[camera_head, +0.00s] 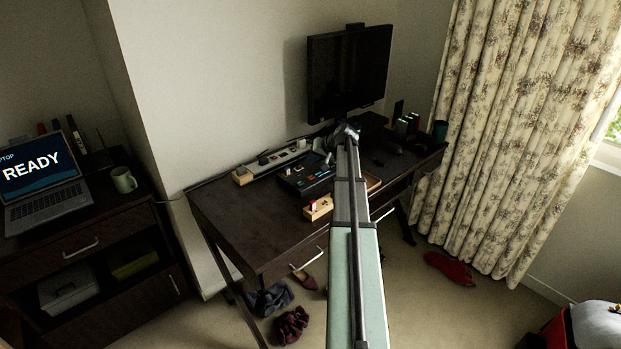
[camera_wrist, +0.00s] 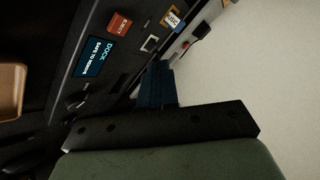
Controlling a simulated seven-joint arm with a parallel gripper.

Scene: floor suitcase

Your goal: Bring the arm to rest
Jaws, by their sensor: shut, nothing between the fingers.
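My arm (camera_head: 349,210) reaches out from the bottom of the head view, over the desk toward the wall. My gripper (camera_head: 345,130) is at its far end, in front of the lower part of the monitor, and is small there. In the wrist view my gripper (camera_wrist: 157,68) shows dark fingers together, shut with nothing between them. They are beside a dark dock panel (camera_wrist: 75,105). The panel has a small screen reading "DOCK SAFE TO REMOVE" (camera_wrist: 95,58) and a red eject button (camera_wrist: 119,24). I cannot tell whether the fingers touch anything.
The dark desk (camera_head: 235,220) holds a black device box (camera_head: 306,180), a power strip (camera_head: 275,161) and a wooden tray (camera_head: 319,208). A monitor (camera_head: 348,70) is behind. A laptop (camera_head: 42,185) reads "READY" on the left cabinet. Clothes (camera_head: 291,325) and a suitcase (camera_head: 598,325) are on the floor.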

